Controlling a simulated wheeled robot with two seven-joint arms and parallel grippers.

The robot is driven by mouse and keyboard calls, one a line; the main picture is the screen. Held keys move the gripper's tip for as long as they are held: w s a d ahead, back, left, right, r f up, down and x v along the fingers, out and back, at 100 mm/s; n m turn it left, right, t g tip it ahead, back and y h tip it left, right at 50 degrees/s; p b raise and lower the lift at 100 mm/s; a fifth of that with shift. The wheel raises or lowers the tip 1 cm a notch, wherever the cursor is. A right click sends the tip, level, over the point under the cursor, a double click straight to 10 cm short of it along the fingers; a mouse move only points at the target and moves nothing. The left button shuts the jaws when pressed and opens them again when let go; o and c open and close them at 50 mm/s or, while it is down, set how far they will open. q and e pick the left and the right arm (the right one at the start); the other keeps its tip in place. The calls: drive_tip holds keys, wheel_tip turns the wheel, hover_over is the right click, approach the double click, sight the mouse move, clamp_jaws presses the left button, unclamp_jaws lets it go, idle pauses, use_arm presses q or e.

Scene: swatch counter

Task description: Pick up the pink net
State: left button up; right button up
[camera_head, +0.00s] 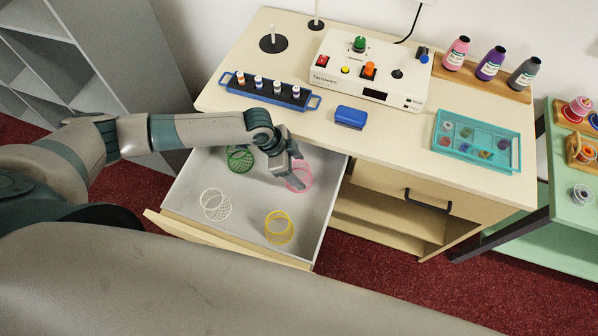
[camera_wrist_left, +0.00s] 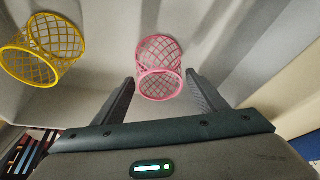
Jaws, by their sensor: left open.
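The pink net (camera_head: 299,177) is a small mesh cylinder in the open drawer (camera_head: 245,205), near its right side. In the left wrist view the pink net (camera_wrist_left: 159,68) lies on its side with its open rim toward me. My left gripper (camera_head: 296,172) reaches down into the drawer at the net. In the left wrist view its two fingers (camera_wrist_left: 160,92) are apart, one on each side of the net's near end, with gaps visible. Nothing is held. My right gripper is not in view.
A yellow net (camera_head: 279,228), a white net (camera_head: 215,205) and a green net (camera_head: 240,159) lie in the same drawer. The counter (camera_head: 300,122) above holds a blue rack (camera_head: 268,91), a control box (camera_head: 370,72) and a teal tray (camera_head: 477,140). The drawer's right wall is close to the pink net.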

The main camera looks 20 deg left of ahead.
use_arm(q)
drive_tip(key=shift+d+f, duration=0.2)
drive_tip(key=shift+f, duration=0.4)
drive_tip(key=shift+c, duration=0.2)
drive_tip(key=c, duration=0.7)
